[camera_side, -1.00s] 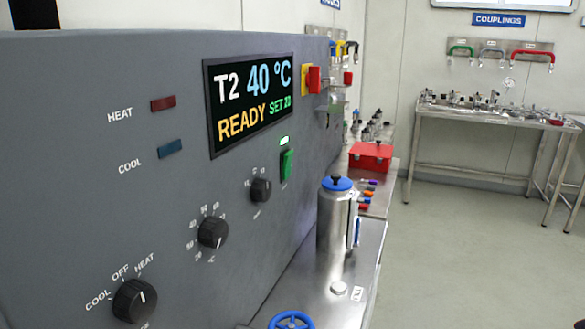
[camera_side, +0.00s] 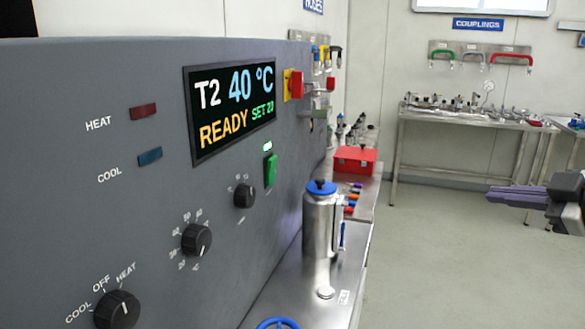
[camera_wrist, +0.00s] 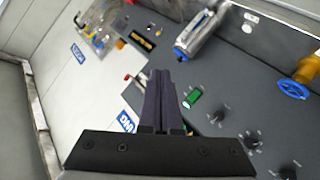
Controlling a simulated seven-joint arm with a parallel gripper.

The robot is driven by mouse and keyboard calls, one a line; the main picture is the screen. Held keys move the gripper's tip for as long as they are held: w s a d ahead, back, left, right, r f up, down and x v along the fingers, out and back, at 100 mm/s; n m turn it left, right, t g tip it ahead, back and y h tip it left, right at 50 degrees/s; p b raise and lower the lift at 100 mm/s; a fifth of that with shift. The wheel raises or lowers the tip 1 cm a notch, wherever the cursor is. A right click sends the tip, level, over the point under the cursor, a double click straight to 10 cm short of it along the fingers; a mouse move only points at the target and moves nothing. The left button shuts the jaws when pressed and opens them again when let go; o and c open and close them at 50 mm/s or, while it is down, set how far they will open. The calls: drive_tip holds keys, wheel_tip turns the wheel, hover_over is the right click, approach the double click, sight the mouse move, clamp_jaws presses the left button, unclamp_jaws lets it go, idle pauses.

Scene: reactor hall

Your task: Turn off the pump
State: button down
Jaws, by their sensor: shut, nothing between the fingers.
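A grey control panel (camera_side: 90,230) fills the left of the side view. The display (camera_side: 230,110) reads T2 40 °C, READY, SET 20. My gripper (camera_side: 490,195) is shut and empty at the right edge of the side view, well apart from the panel. In the wrist view my gripper (camera_wrist: 160,72) has its fingers together, and the green switch (camera_wrist: 192,99) shows just right of them.
Black knobs (camera_side: 197,239) and a red-and-yellow switch (camera_side: 294,85) are on the panel. A steel vessel with a blue lid (camera_side: 321,220), a blue handwheel (camera_side: 278,324) and a red box (camera_side: 355,159) stand along the steel bench. The floor to the right is clear.

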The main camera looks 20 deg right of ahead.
sight(275, 164)
drive_tip(key=w+a+r+n+t+y, duration=0.2)
drive_tip(key=w+a+r+n+y, duration=0.3)
drive_tip(key=w+n, duration=0.25)
drive_tip(key=w+a+r+n+t+y, duration=0.2)
drive_tip(key=w+a+r+n+y, duration=0.25)
drive_tip(key=w+n, duration=0.3)
drive_tip(key=w+a+f+n+g+y, duration=0.1)
drive_tip(key=w+f+n+g+y, duration=0.1)
drive_tip(key=f, duration=0.5)
drive_tip(key=w+a+f+n+g+y, duration=0.2)
drive_tip(key=w+f+y, duration=0.1)
drive_tip(key=f, duration=0.4)
drive_tip(key=shift+w+a+n, duration=0.15)
drive_tip(key=shift+w+n, duration=0.25)
drive_tip(key=shift+w, duration=0.3)
drive_tip(key=x, duration=1.4)
drive_tip(key=shift+a+f, duration=0.15)
drive_tip(key=shift+a, duration=0.1)
